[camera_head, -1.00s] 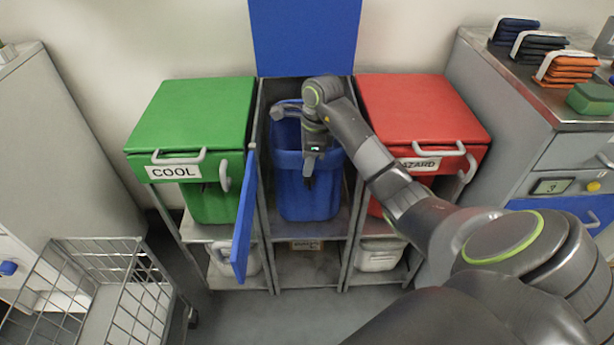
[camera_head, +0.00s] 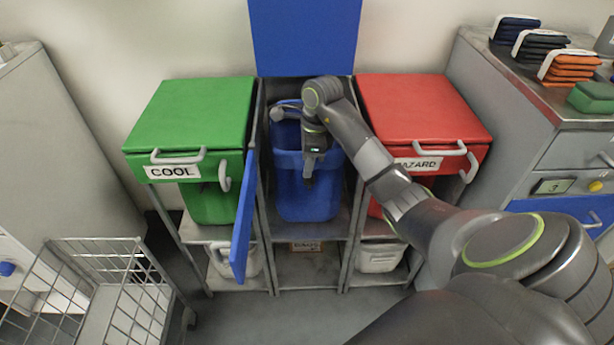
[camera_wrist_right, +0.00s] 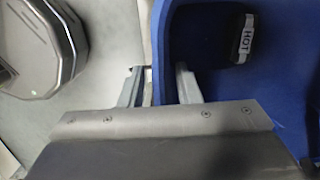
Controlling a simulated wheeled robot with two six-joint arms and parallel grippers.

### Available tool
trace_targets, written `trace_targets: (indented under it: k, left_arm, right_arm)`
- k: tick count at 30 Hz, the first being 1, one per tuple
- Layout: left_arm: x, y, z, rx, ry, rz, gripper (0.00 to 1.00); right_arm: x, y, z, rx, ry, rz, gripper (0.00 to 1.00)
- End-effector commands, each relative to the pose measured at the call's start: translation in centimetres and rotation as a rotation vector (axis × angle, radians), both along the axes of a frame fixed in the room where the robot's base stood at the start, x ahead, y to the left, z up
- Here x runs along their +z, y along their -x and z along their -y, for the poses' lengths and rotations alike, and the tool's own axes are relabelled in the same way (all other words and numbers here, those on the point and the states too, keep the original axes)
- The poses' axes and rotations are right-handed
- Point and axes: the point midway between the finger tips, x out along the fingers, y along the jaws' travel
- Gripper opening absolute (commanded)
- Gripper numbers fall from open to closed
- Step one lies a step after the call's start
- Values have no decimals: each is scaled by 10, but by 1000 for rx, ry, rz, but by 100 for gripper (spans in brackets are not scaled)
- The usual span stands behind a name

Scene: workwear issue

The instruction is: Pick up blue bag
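The blue bag (camera_head: 307,195) hangs upright with its top open in the middle bay of the grey rack, between the green and red bins. My right gripper (camera_head: 308,182) is in front of the bag in the head view. In the right wrist view, my right gripper (camera_wrist_right: 160,72) has its two fingers apart, with the edge of the blue bag (camera_wrist_right: 215,70) between them. I cannot tell whether they touch it. A dark item labelled HOT (camera_wrist_right: 244,38) shows inside the bag. My left gripper is not in view.
A blue lid (camera_head: 305,38) stands raised behind the bag, and a blue door (camera_head: 243,220) is swung open at its left. The green COOL bin (camera_head: 190,115) and red HAZARD bin (camera_head: 420,110) flank it. A wire cart (camera_head: 100,240) stands at the front left.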

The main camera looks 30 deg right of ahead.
Motion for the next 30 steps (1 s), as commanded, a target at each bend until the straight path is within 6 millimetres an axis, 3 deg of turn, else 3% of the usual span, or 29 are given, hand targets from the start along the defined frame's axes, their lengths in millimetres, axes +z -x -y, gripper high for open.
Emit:
trace_targets:
  k: [1, 7, 30]
  left_arm:
    - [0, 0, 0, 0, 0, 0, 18]
    - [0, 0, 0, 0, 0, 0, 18]
    - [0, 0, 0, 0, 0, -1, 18]
  right_arm:
    - [0, 0, 0, 0, 0, 0, 23]
    - [0, 0, 0, 0, 0, 0, 0]
    - [0, 0, 0, 0, 0, 0, 0]
